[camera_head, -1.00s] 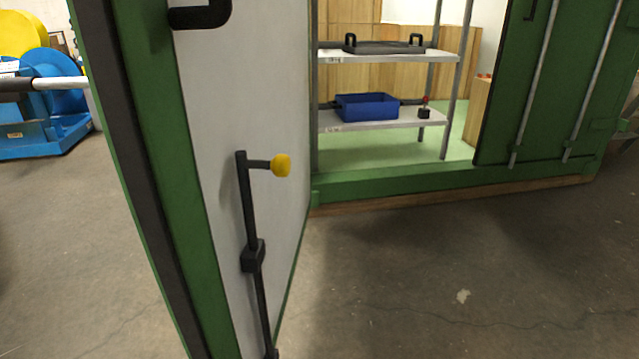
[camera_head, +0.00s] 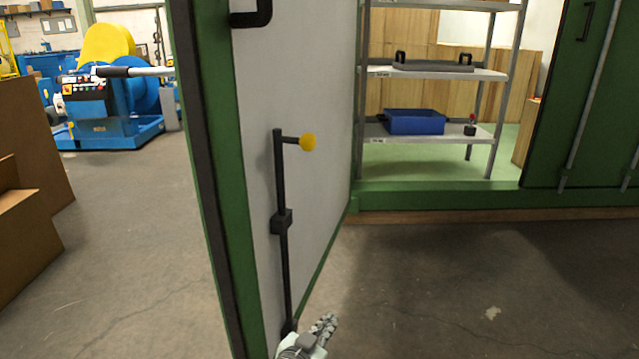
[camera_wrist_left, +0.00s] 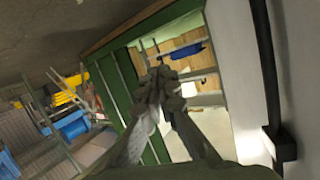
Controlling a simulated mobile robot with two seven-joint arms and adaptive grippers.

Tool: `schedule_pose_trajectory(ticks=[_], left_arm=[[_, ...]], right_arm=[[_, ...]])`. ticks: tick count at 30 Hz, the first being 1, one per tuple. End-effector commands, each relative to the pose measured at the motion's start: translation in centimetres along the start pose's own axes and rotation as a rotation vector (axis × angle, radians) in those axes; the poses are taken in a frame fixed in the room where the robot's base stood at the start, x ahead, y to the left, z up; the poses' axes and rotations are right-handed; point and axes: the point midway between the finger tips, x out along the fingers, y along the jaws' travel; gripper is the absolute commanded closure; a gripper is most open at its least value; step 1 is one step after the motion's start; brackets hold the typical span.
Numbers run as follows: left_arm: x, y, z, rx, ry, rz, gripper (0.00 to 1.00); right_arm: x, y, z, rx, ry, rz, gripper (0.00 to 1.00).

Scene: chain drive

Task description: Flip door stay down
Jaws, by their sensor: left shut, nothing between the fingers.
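The door stay is a black vertical rod (camera_head: 282,180) on the white inner face of the open green-edged door (camera_head: 255,110). Its upper end has a short side arm with a yellow knob (camera_head: 308,142), pointing right. A black bracket (camera_head: 281,221) holds the rod at mid-length. My left gripper (camera_head: 326,325) is low in the head view, near the rod's bottom end and well below the knob. In the left wrist view its fingers (camera_wrist_left: 158,85) are shut and empty, with the black rod (camera_wrist_left: 266,70) to their right, apart from them. My right gripper is not in view.
A green container opening has metal shelves (camera_head: 430,75) with a blue bin (camera_head: 414,121). Cardboard boxes (camera_head: 30,220) stand at the left and blue-yellow machinery (camera_head: 110,95) behind. The concrete floor (camera_head: 440,290) right of the door is clear.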

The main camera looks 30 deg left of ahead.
Motion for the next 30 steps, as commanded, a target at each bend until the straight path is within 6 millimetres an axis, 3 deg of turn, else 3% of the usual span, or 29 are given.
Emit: schedule_pose_trajectory(ticks=[1, 4, 6, 9, 12, 18, 30], left_arm=[[0.4, -1.0, -4.5, -0.015, 0.130, -0.029, 1.00], [-0.7, -3.2, -13.0, -0.032, 0.377, -0.091, 1.00], [-2.5, -4.8, -18.2, -0.043, 0.540, -0.138, 1.00], [-5.8, -6.9, -24.3, -0.050, 0.746, -0.204, 1.00], [-9.1, -8.5, -28.4, -0.055, 0.906, -0.260, 1.00], [-13.0, -10.0, -31.9, -0.056, 1.063, -0.321, 1.00], [-13.4, -10.1, -32.3, -0.055, 1.077, -0.326, 1.00]], right_arm=[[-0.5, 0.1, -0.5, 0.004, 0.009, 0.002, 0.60], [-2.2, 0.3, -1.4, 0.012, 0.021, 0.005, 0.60], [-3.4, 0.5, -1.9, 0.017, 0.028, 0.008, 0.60], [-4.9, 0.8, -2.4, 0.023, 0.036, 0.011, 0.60], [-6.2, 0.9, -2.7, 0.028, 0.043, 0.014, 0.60], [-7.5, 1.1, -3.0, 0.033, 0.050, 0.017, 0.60], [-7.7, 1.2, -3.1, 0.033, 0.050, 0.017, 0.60]])
